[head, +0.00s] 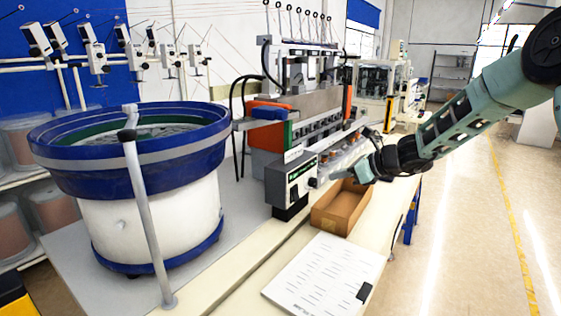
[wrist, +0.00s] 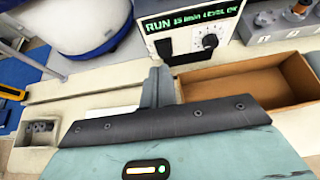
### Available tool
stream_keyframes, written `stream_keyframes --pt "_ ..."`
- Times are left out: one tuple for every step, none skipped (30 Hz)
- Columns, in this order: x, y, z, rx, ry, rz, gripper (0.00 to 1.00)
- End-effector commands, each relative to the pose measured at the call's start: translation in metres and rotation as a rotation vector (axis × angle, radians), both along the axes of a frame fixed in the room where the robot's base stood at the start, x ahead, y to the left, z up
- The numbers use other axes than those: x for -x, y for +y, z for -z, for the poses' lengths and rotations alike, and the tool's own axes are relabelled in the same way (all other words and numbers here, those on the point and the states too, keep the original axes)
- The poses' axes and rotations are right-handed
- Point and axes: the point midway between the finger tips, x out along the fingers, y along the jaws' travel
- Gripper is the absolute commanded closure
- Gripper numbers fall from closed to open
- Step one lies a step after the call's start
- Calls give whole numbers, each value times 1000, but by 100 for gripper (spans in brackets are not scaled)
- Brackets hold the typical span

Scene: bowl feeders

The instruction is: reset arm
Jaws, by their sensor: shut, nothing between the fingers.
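My green-grey arm reaches in from the right in the head view. My gripper (head: 334,175) is over the bench, close to the front of the control box (head: 292,182) and above the cardboard box (head: 342,208). In the wrist view my gripper (wrist: 158,72) shows its fingers together, with nothing held. The control box (wrist: 190,30) stands just beyond the fingers, with a green display and a dial. The open cardboard box (wrist: 245,85) is to the right of the fingers. I cannot tell whether the fingers touch the control box.
A large blue and white bowl feeder (head: 150,190) stands at left with a grey post (head: 148,220) before it. A white sheet (head: 325,272) lies on the bench's front part. Machinery (head: 300,110) lines the back. Open floor (head: 470,220) lies at right.

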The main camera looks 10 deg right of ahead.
Motion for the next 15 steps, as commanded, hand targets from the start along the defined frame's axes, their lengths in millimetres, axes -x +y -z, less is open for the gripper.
stream_keyframes --pt "6 11 0 20 -8 -35 100" --pt "10 18 -1 38 -16 -63 100" --pt "19 32 -1 72 -29 -116 100" --pt "28 44 -1 103 -43 -166 100" --pt "38 58 -1 139 -60 -223 100" --pt "56 78 0 195 -87 -314 100" --pt "71 93 1 239 -110 -390 100" --pt "87 108 2 288 -137 -471 100" --pt "110 126 4 352 -176 -584 100" --pt "128 139 5 400 -208 -671 100" --pt "147 151 7 447 -242 -760 100" --pt "174 165 10 510 -289 -884 100" --pt "194 173 12 557 -327 -977 100" --pt "215 181 15 605 -368 -1076 100" --pt "243 188 19 666 -426 -1211 100"
